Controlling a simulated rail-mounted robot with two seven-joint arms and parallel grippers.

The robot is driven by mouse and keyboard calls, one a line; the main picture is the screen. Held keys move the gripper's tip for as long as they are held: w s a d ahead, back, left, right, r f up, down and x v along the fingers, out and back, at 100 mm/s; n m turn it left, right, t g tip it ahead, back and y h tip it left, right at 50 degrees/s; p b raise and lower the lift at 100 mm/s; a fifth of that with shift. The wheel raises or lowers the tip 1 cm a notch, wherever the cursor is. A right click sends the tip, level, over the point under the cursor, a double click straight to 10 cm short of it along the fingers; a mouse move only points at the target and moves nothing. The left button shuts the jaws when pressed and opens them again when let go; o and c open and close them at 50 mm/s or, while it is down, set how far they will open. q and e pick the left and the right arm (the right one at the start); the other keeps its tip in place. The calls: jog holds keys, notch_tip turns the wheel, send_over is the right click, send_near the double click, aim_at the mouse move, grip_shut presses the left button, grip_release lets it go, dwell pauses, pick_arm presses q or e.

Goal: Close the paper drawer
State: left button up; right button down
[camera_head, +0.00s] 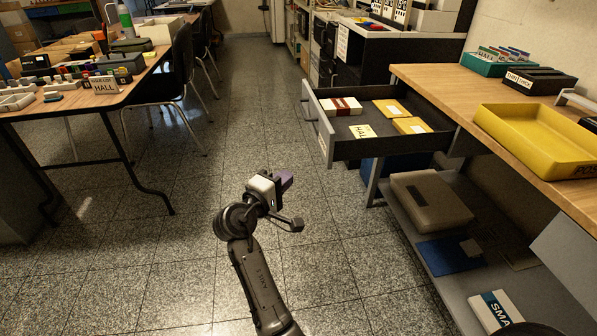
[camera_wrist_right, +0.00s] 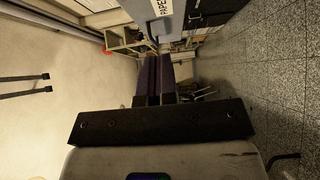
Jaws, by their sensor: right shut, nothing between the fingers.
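The paper drawer (camera_head: 345,150) stands pulled out from under the wooden counter on the right, its grey front and handle facing left. Inside it lie yellow packs, a white pack with a red band and a card. In the right wrist view its grey front (camera_wrist_right: 176,28) shows at the top, with a label reading PAPER. My right gripper (camera_head: 287,179) is shut and empty, in front of and below the drawer front, apart from it. Its purple-dark fingers (camera_wrist_right: 154,75) lie together in the right wrist view. My left gripper is not in view.
The wooden counter (camera_head: 440,82) carries a yellow tray (camera_head: 545,133) at its edge. Below is a grey shelf (camera_head: 455,278) with a beige case (camera_head: 430,200). A cluttered table (camera_head: 130,88) and a black chair (camera_head: 175,75) stand left. The floor between is clear.

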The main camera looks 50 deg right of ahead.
jog(key=b, duration=0.2)
send_near(327, 153)
jog(key=w+d, duration=0.3)
jog(key=d, duration=0.1)
jog(key=shift+s+d, duration=0.65)
jog(key=shift+s, duration=0.2)
jog(key=shift+s+d, duration=0.55)
jog(key=shift+s, duration=0.1)
